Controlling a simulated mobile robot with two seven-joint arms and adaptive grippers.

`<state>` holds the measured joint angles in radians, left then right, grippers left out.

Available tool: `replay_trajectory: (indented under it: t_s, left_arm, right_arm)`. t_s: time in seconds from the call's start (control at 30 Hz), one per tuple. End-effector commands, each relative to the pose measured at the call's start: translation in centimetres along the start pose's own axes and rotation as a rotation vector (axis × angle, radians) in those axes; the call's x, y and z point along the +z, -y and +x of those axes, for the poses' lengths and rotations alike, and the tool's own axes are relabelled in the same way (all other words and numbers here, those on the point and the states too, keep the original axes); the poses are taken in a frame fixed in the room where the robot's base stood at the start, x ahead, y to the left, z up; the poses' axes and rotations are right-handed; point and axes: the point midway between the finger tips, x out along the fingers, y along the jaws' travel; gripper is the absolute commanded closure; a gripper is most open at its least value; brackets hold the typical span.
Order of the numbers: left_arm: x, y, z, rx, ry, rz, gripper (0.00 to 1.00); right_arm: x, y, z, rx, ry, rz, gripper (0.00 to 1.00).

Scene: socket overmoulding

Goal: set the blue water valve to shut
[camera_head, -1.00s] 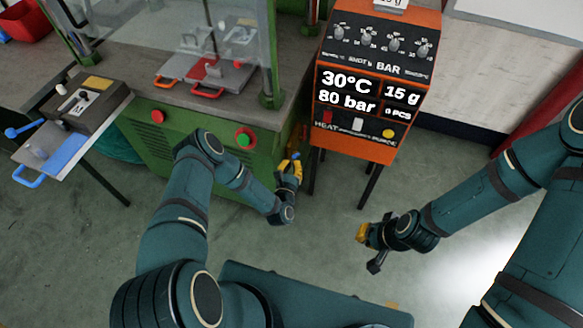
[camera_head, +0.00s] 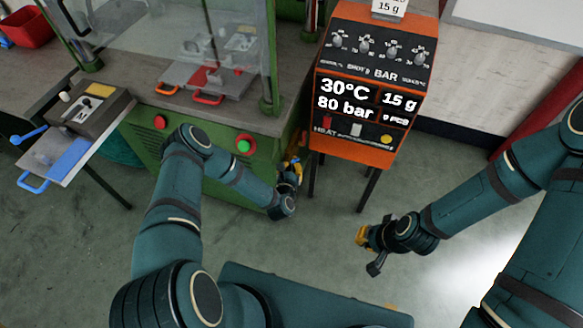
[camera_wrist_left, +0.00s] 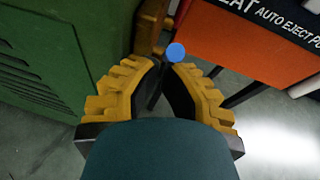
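A round blue knob (camera_wrist_left: 176,52), which looks like the blue water valve, shows in the left wrist view just beyond my left fingertips. Whether they touch it I cannot tell. My left gripper (camera_wrist_left: 165,66) has its two yellow fingers slightly apart, with a narrow gap between the tips and nothing clearly held. In the head view my left gripper (camera_head: 294,168) is low between the green press (camera_head: 215,165) and the orange machine (camera_head: 350,148). The valve's handle position cannot be made out. My right gripper (camera_head: 366,250) hangs over bare floor, its fingers apart and empty.
The press side and the orange machine's front stand close on both sides of my left gripper. The machine's dark legs (camera_head: 368,190) reach down beside it. At left a mould half with a blue plate (camera_head: 68,160) sticks out. Floor on the right is clear.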

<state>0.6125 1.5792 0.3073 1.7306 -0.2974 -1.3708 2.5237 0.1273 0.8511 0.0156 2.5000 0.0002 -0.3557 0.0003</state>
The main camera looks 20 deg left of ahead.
Motion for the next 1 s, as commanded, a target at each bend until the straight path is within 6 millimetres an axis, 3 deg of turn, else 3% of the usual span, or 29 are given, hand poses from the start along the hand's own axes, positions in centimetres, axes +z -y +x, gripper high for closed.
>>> replay_trajectory:
  t_s: [1.0]
  left_arm:
    - [2.3,0.4,0.7,0.018,-0.123,0.018,1.00]
  right_arm:
    - [0.1,0.3,-0.8,0.000,0.004,0.001,1.00]
